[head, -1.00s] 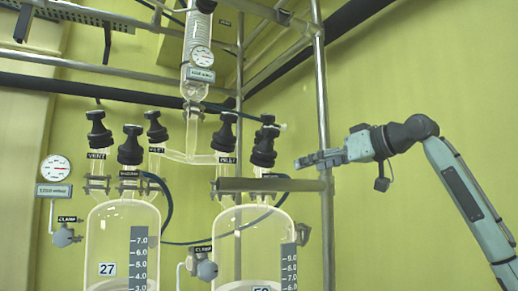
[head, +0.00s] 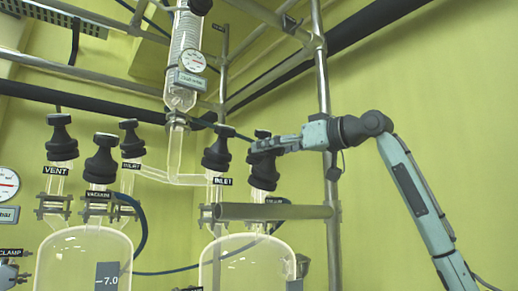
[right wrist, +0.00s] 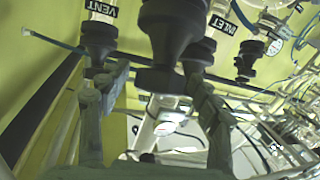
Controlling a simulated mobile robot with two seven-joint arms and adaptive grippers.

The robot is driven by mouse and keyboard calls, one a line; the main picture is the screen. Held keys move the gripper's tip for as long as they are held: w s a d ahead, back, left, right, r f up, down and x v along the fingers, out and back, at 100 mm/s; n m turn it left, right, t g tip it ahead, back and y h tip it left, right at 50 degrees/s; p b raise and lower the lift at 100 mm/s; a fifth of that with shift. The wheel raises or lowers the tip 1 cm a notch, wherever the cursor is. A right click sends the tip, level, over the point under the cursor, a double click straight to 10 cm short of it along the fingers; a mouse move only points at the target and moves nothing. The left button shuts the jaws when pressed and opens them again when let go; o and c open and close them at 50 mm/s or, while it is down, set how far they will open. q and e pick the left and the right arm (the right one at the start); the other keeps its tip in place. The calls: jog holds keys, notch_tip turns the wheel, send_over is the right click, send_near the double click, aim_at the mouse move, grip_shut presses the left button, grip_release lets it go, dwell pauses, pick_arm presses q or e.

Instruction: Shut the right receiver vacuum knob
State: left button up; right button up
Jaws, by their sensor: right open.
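The right receiver (head: 248,262) is a clear glass vessel with black knobs on top. A black knob (head: 264,175) at its right, which I take to be the vacuum knob, has its upper part covered by my right gripper (head: 257,145); its label is too small to read. In the right wrist view a large black knob (right wrist: 168,45) stands between the two spread fingers of my right gripper (right wrist: 152,98). The fingers are open, and I cannot tell whether they touch it. My left gripper is not in view.
The INLET knob (head: 217,148) stands close to the left of the gripper. A metal crossbar (head: 280,212) runs below it, and an upright pole (head: 326,110) stands by the wrist. In the right wrist view a VENT knob (right wrist: 99,38) is near the left finger.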

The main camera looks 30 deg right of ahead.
jog(key=shift+x, duration=1.85)
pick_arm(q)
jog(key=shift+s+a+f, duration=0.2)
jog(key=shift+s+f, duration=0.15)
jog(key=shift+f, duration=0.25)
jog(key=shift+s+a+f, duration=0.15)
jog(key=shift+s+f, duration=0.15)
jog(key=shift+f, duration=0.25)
pick_arm(e)
jog(key=c, duration=1.3)
jog(key=shift+c, duration=0.3)
